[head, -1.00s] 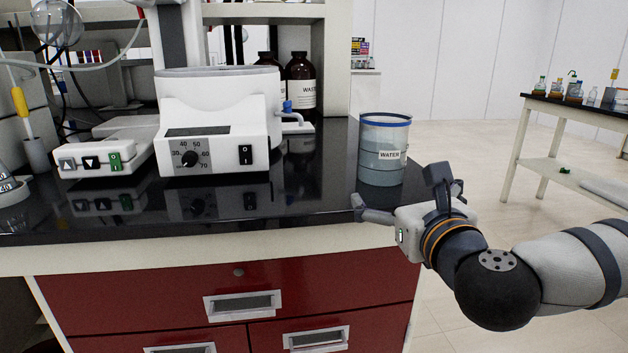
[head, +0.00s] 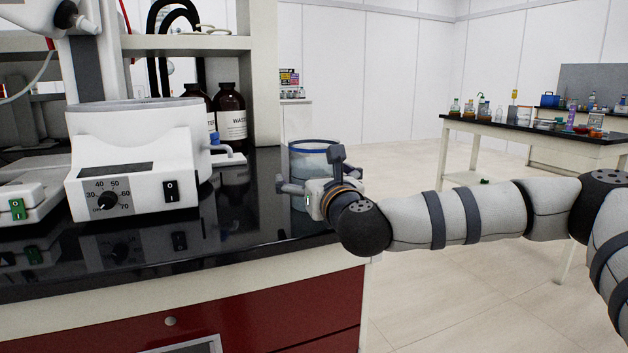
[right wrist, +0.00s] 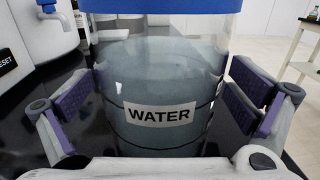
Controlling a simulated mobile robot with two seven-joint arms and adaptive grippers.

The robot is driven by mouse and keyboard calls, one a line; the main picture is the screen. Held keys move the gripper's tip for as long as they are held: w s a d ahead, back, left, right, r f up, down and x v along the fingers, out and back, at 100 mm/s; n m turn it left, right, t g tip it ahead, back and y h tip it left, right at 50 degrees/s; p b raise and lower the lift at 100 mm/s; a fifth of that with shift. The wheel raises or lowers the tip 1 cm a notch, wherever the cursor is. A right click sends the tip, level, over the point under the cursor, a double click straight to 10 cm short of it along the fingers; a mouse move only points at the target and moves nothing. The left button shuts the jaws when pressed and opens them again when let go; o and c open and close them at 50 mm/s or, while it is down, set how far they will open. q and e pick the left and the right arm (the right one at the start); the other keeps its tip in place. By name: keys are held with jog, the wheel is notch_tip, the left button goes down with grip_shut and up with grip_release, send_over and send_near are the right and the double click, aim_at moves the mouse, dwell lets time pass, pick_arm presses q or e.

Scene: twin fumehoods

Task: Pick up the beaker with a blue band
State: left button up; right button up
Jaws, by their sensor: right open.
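The beaker with a blue band (head: 312,147) stands upright on the black bench top near its right end. It is clear, with a blue rim, a WATER label and bluish liquid. My right gripper (head: 308,188) is in front of it and hides much of its lower part in the head view. In the right wrist view the beaker (right wrist: 160,88) fills the middle, between the two open fingers of my right gripper (right wrist: 165,105). A gap shows beside the right finger; contact at the left finger cannot be told. My left gripper is not in view.
A white heating bath (head: 135,160) with a dial stands left of the beaker. Brown waste bottles (head: 230,118) stand behind it. The black bench top (head: 262,215) ends just right of the beaker. A side table (head: 545,130) with glassware stands at the far right.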

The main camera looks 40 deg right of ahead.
jog(key=shift+r, duration=0.1)
jog(key=c, duration=2)
